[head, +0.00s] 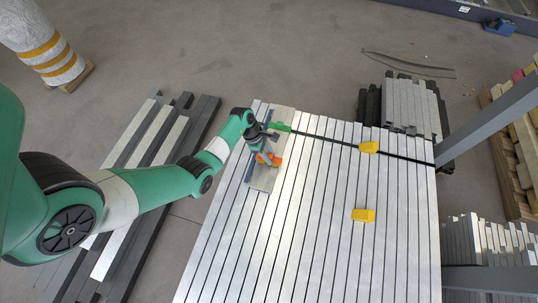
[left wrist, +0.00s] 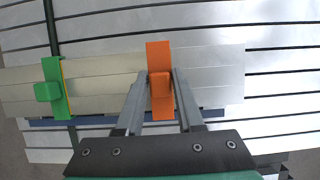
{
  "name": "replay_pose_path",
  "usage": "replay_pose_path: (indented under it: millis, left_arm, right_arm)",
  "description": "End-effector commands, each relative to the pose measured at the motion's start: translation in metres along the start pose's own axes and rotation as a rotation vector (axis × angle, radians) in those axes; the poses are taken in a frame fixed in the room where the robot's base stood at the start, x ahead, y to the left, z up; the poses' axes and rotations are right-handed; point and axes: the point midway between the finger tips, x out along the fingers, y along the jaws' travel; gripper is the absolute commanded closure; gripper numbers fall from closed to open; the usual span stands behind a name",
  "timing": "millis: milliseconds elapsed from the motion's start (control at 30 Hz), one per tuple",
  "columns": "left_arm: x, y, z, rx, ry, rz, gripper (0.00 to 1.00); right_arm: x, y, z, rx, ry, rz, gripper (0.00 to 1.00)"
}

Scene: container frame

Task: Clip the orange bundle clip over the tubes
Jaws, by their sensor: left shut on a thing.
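The orange bundle clip (left wrist: 159,57) lies across the pale tubes (left wrist: 105,70) in the left wrist view. My left gripper (left wrist: 160,80) is shut on its raised middle tab, one finger on each side. In the head view the orange clip (head: 268,159) shows at the tip of my left gripper (head: 264,157), above the tubes (head: 264,180) on the slatted table. I cannot tell whether the clip is seated on the tubes or just above them. A green clip (left wrist: 56,88) sits across the same tubes to the left. My right gripper is not in view.
The slatted metal table (head: 310,220) carries two yellow blocks (head: 368,147) (head: 362,215). A dark strip (head: 402,157) runs right from near the green clip. Stacked metal bars (head: 410,105) stand beyond the table, and a grey beam (head: 490,120) crosses at right. The table's front is clear.

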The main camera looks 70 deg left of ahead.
Motion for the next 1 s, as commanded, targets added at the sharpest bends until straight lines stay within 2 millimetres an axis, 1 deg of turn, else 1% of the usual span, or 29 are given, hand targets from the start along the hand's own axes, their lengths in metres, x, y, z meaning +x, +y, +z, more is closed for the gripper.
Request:
replay_pose_path:
  millis: [1000]
  left_arm:
    - [0.015, 0.0, -0.006, 0.0, 0.0, 0.001, 1.0]
  right_arm:
    - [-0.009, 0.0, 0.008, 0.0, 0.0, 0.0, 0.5]
